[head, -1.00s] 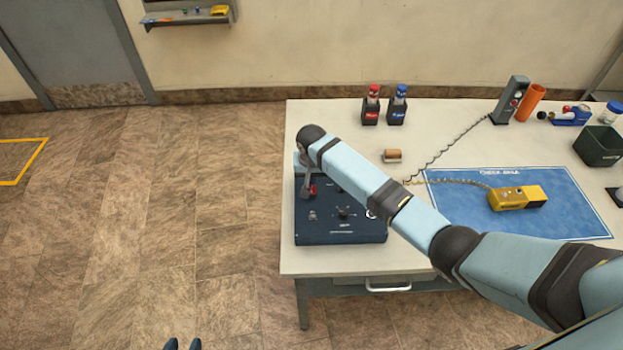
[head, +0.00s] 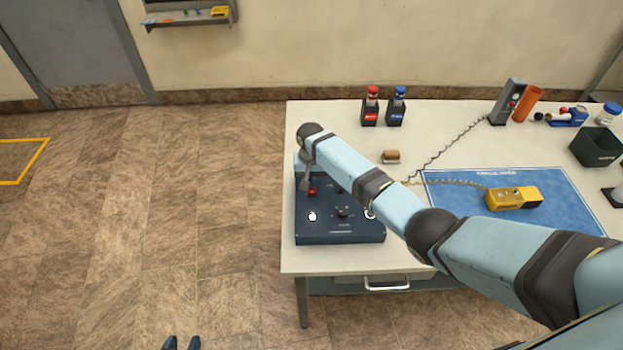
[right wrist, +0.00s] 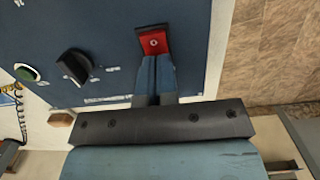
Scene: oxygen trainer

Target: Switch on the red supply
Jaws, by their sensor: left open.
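The dark blue panel box (head: 340,236) lies on the left end of the table. Its red switch (head: 312,191) shows at the left side and also in the right wrist view (right wrist: 153,41). My right gripper (head: 310,183) points down at this switch. In the right wrist view its fingers (right wrist: 155,62) are together, with tips at the red switch's edge; I cannot tell whether they touch it. A bright white spot (head: 312,216) shows on the panel below the switch. My left gripper (head: 182,343) is open and empty over the floor at the bottom edge.
A black knob (right wrist: 75,66) and a green round button (right wrist: 27,73) are on the panel. Red-capped (head: 371,106) and blue-capped (head: 397,106) bottles stand behind. A yellow device (head: 512,198) lies on a blue mat (head: 560,222). My right arm crosses above the table.

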